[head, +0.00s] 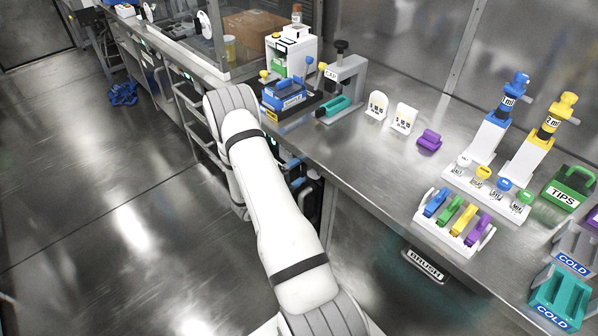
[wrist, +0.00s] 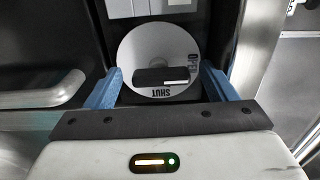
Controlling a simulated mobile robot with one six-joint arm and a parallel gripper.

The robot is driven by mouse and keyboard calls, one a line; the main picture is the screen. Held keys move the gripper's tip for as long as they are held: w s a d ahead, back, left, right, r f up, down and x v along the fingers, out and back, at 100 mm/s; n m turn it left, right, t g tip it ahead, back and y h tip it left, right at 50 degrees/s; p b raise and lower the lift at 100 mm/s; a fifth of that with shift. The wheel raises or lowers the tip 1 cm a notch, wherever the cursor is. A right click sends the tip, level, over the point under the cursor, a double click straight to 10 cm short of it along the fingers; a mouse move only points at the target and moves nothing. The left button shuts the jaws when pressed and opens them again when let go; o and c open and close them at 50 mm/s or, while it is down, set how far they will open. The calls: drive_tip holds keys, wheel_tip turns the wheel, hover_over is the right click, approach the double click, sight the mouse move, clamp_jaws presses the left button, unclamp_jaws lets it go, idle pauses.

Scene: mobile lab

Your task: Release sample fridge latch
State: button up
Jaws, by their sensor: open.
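In the wrist view, a round pale dial plate (wrist: 135,50) is fixed on a dark front. It carries upside-down SHUT lettering at its lower edge and partly covered lettering, seemingly OPEN, at its right. A dark latch bar (wrist: 158,76) lies level across the dial, with a white mark at its right end. My gripper (wrist: 161,78) is open, its blue fingers on the left and right of the bar. I cannot tell whether either finger touches it. In the head view my arm runs down beside the bench and hides most of the latch area.
A silver bar handle (wrist: 40,95) stands out at left in the wrist view. In the head view, the steel bench (head: 370,160) holds racks, pipettes and a teal COLD block (head: 560,295). A BRUSH-labelled holder (head: 424,266) hangs on its front. The floor (head: 110,200) at left is mostly clear.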

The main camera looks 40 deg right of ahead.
drive_tip(key=a, duration=0.8)
drive_tip(key=shift+s, duration=0.35)
drive_tip(key=shift+r, duration=0.1)
drive_tip(key=s+a+r+m+g+y+p, duration=0.1)
drive_tip(key=s+a+r+m+g+y, duration=0.15)
drive_tip(key=s+r+m, duration=0.45)
drive_tip(key=s+a+r+m+g+y+p, duration=0.1)
drive_tip(key=s+a+r+m+g+y, duration=0.2)
drive_tip(key=r+m, duration=0.8)
drive_tip(key=s+a+r+m+t+y+p, duration=0.1)
drive_tip(key=s+a+r+m+t+y, duration=0.2)
drive_tip(key=s+a+r+m+y, duration=0.2)
drive_tip(key=s+a+r+m+t+y+p, duration=0.2)
drive_tip(key=a+r+m+y, duration=0.5)
drive_tip(key=m, duration=0.7)
drive_tip(key=s+a+r+t, duration=0.1)
drive_tip(key=s+a+r, duration=0.1)
drive_tip(key=a, duration=0.2)
drive_tip(key=shift+s+a+r+p, duration=0.3)
drive_tip(key=shift+s, duration=0.05)
